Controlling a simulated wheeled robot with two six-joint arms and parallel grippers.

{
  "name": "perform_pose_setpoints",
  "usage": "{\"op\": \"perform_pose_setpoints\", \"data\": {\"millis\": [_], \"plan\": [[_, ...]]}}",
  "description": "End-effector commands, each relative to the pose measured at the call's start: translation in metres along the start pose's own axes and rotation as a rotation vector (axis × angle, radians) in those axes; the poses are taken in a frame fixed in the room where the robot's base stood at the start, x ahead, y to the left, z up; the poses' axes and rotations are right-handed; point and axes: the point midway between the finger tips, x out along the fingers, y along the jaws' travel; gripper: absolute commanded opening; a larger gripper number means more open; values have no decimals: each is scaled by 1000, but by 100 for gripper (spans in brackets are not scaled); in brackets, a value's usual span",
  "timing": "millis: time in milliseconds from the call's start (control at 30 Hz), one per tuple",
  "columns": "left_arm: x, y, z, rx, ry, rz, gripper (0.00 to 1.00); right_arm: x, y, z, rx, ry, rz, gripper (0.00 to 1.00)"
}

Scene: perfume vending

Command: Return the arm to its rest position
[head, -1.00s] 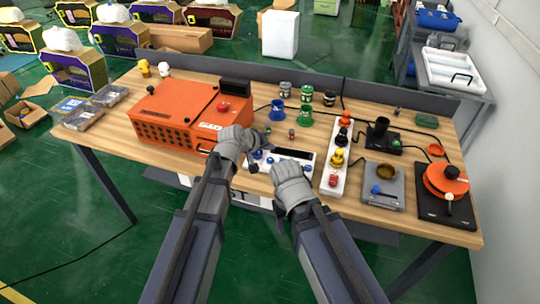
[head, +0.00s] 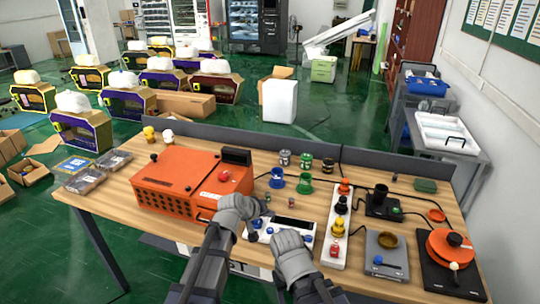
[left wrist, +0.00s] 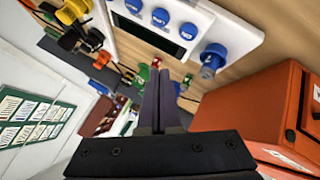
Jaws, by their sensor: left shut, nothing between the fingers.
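My left gripper (head: 264,206) is over the wooden table, beside the front right corner of the orange box, near the white panel with blue knobs. In the left wrist view its two dark fingers (left wrist: 160,88) lie together with nothing between them. My right gripper (head: 292,246) is at the front edge of the white panel (head: 283,222). Its fingers are hidden behind its own wrist. The panel also shows in the left wrist view (left wrist: 215,25).
The orange box (head: 180,180) stands left of my left gripper and shows close by in the left wrist view (left wrist: 250,112). A white strip with coloured knobs (head: 331,255) lies to the right. Blue and green cups (head: 304,184) stand behind. An orange disc device (head: 450,250) is far right.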

Motion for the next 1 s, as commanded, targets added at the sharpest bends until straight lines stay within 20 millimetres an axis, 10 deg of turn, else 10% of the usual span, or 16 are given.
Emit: {"op": "perform_pose_setpoints", "data": {"millis": [500,1000], "plan": [[-98,-60,206,426,-619,-426,0,0,0,0,0,0,0,60],[-126,-74,227,476,-726,-523,0,0,0,0,0,0,0,60]]}}
